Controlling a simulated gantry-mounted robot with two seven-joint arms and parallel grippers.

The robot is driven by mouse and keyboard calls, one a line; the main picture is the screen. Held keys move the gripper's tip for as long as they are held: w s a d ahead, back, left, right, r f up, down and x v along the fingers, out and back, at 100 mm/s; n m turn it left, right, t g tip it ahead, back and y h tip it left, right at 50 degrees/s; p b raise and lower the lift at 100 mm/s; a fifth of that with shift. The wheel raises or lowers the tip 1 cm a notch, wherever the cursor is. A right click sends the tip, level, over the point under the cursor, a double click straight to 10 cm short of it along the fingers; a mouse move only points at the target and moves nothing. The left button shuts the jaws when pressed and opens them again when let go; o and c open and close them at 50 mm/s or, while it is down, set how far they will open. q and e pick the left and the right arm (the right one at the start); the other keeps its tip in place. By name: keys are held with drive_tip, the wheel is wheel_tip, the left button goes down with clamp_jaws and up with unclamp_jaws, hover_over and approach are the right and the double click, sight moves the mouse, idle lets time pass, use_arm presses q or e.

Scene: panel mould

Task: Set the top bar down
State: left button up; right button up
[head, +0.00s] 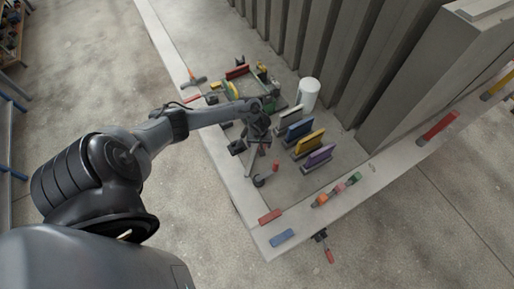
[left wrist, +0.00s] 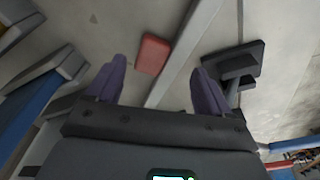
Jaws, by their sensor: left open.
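My left gripper (head: 258,150) is above the mould table, left of the row of upright coloured panels. In the left wrist view its two purple-grey fingers (left wrist: 157,85) stand apart with nothing between them. I cannot tell for certain which piece is the top bar. A small frame of green and yellow bars (head: 229,91) lies beyond the gripper, with a red bar (head: 237,72) at its far side. My arm partly covers the near side of this frame. My right gripper is not in view.
Upright blue (head: 299,129), yellow (head: 311,142) and purple (head: 319,156) panels stand right of the gripper. A white cylinder (head: 309,92) stands behind them. Red (head: 270,217) and blue (head: 282,238) blocks lie on the near rim. Tall grey ribs (head: 345,55) bound the back.

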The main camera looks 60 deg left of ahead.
sight(259, 148)
use_arm(q)
drive_tip(key=shift+w+a+f+b, duration=0.1)
drive_tip(key=shift+f+b, duration=0.1)
drive_tip(key=shift+f, duration=0.55)
drive_tip(key=shift+w+a+f+b, duration=0.1)
drive_tip(key=shift+f+b, duration=0.05)
drive_tip(key=shift+f, duration=0.55)
drive_tip(key=c, duration=1.4)
drive_tip(key=shift+o, duration=0.2)
drive_tip(key=shift+r, duration=0.2)
